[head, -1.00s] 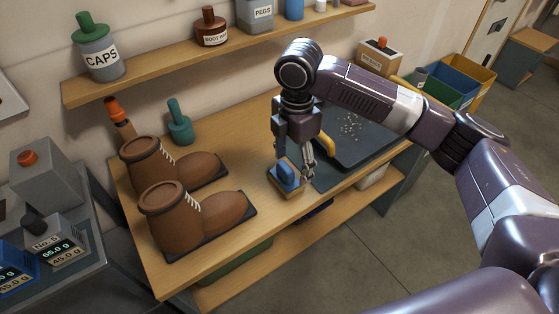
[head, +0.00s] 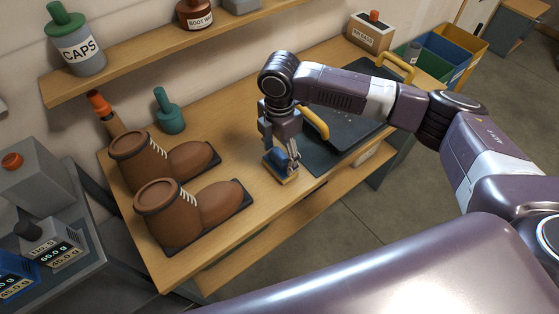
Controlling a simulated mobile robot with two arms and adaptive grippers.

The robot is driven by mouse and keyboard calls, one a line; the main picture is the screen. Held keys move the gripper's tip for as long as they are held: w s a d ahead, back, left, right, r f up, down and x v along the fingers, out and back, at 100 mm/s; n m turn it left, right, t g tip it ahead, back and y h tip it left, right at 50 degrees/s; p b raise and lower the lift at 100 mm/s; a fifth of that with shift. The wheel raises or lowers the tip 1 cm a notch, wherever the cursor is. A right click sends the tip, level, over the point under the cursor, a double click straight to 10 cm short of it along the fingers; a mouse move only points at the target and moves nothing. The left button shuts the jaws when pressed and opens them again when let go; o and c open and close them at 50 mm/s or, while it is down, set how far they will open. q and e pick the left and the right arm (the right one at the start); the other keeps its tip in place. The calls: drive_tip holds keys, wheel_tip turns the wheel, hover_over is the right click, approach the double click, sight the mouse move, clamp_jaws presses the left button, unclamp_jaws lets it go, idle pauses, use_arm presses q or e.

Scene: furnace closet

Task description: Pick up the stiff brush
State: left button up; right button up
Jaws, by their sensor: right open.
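The stiff brush (head: 279,163) appears to be the wooden block with a blue handle on the workbench, right of the boots. My right gripper (head: 287,160) points down directly over it. The gripper is open, with its fingers beside the blue handle. I cannot tell whether they touch it. The gripper hides part of the brush's top and back. My left gripper is out of view.
Two brown boots (head: 165,215) stand left of the brush on dark mats. A dark tray (head: 350,125) with yellow handles lies to the right. A teal bottle (head: 170,115) stands behind. The wooden bench (head: 235,225) is bare in front of the brush.

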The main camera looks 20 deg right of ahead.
sight(280, 154)
drive_tip(key=shift+c, duration=0.2)
drive_tip(key=c, duration=1.3)
use_arm(q)
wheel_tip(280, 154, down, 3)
drive_tip(key=b, duration=0.2)
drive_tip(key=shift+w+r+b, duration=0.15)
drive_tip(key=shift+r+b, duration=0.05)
drive_tip(key=shift+b, duration=0.1)
use_arm(e)
wheel_tip(280, 154, up, 20)
drive_tip(key=shift+r, duration=0.1)
